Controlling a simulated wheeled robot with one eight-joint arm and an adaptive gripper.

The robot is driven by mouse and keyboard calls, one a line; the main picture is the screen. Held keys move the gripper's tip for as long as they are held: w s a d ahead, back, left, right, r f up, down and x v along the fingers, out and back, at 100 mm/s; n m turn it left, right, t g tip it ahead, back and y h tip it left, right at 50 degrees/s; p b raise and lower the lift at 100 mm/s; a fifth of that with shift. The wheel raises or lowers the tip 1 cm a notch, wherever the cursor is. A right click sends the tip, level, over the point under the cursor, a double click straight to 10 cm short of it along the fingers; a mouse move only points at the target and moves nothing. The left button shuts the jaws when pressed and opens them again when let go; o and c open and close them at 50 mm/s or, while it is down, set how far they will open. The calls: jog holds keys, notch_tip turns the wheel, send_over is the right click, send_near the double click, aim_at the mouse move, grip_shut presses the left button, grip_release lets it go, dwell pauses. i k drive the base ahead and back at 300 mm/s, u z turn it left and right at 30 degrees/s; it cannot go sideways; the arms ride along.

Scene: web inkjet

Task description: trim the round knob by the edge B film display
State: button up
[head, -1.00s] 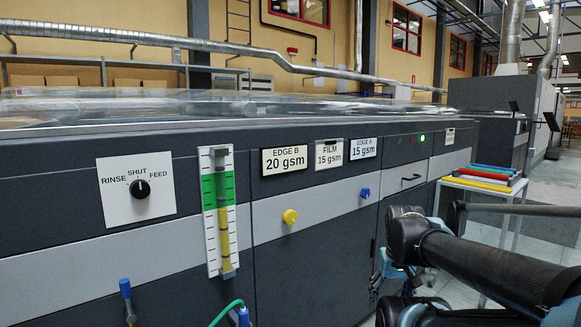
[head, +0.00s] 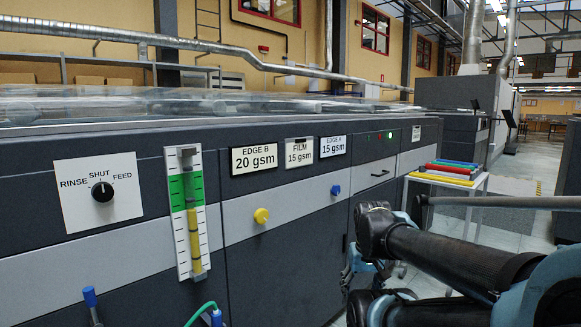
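The EDGE B display (head: 254,158) on the machine front reads 20 gsm. The FILM display (head: 299,152) to its right reads 15 gsm, and the EDGE A display (head: 333,146) reads 15 gsm. A round yellow knob (head: 261,215) sits on the light band below the EDGE B display. A round blue knob (head: 335,190) sits below the EDGE A display. My arm reaches in from the lower right. No gripper fingers can be made out, and nothing of mine touches either knob.
A selector dial (head: 102,192) marked RINSE, SHUT, FEED points to SHUT. A level gauge (head: 192,214) with a green band stands left of the yellow knob. Blue-ended fittings (head: 90,297) show low at left. A white cart (head: 447,182) carries coloured bars at right.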

aim_at(260, 216)
jog(key=z, duration=0.8)
jog(key=k, duration=1.15)
jog(key=u, duration=0.55)
